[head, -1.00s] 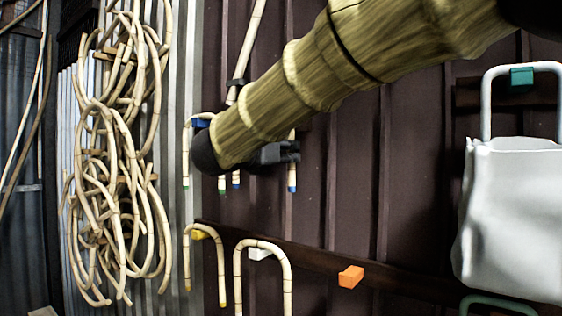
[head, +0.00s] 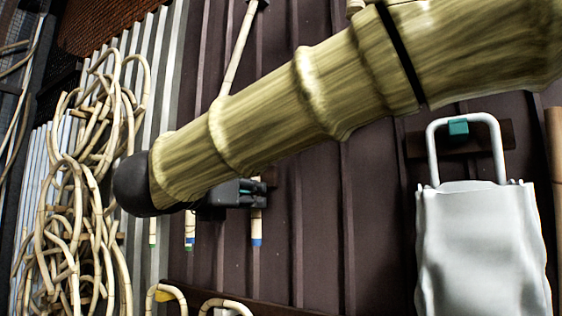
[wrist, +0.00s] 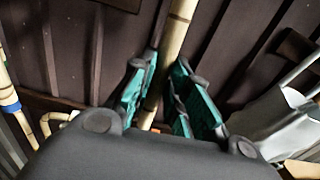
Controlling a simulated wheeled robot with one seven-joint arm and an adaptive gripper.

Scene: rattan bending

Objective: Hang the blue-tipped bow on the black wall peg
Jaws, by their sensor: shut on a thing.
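My gripper (head: 250,191) is shut on a pale cane leg, in front of the dark wall panels. Below it hangs a leg of the blue-tipped bow (head: 257,228), with the blue at its lower end. Another blue-ended tip (head: 190,237) shows further left. My arm hides the bow's upper part. In the wrist view the cane (wrist: 180,28) runs between the teal finger pads of my gripper (wrist: 158,98). A small dark fitting (head: 262,4) shows at the top edge. I cannot tell whether it is the black peg.
A tangle of canes (head: 75,215) hangs at the left. More bent canes (head: 168,293) hang below. A white bag (head: 480,245) hangs at the right from a teal peg (head: 458,127). The panels between bow and bag look clear.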

